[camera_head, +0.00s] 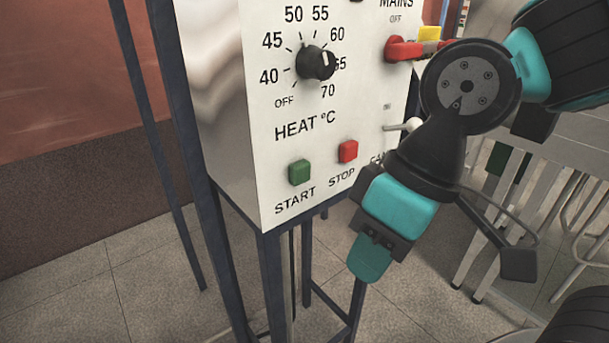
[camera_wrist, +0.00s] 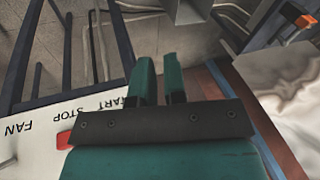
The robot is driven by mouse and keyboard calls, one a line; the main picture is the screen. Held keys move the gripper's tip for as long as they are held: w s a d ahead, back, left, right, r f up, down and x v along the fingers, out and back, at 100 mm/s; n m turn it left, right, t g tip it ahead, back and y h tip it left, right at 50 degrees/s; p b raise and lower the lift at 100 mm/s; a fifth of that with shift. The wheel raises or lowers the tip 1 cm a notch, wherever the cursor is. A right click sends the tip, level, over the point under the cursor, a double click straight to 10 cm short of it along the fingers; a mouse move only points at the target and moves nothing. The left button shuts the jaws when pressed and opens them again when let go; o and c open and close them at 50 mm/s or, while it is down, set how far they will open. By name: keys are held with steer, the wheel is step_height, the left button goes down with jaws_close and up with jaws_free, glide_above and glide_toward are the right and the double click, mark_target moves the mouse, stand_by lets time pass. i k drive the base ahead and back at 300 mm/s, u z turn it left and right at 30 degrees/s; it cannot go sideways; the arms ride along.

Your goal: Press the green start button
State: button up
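The green start button (camera_head: 300,172) sits low on the white front panel, above the word START. My gripper (camera_head: 371,257) is to the right of and below the button in the head view, apart from it and pointing down. In the wrist view, the two teal fingers (camera_wrist: 160,82) stand close together with a narrow gap between them and nothing held. The green button is hidden behind my gripper there. Part of the START lettering shows beside it.
The red stop button (camera_head: 348,151) is just right of the green one. A heat knob (camera_head: 316,63), a fan switch (camera_head: 404,126) and a red mains handle (camera_head: 402,49) stick out of the panel. Dark frame legs (camera_head: 275,285) stand below. A metal table (camera_head: 568,140) is at right.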

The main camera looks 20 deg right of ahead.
mark_target(299, 171)
steer(key=z, duration=2.75)
steer(key=k, duration=1.35)
steer(key=u, duration=1.7)
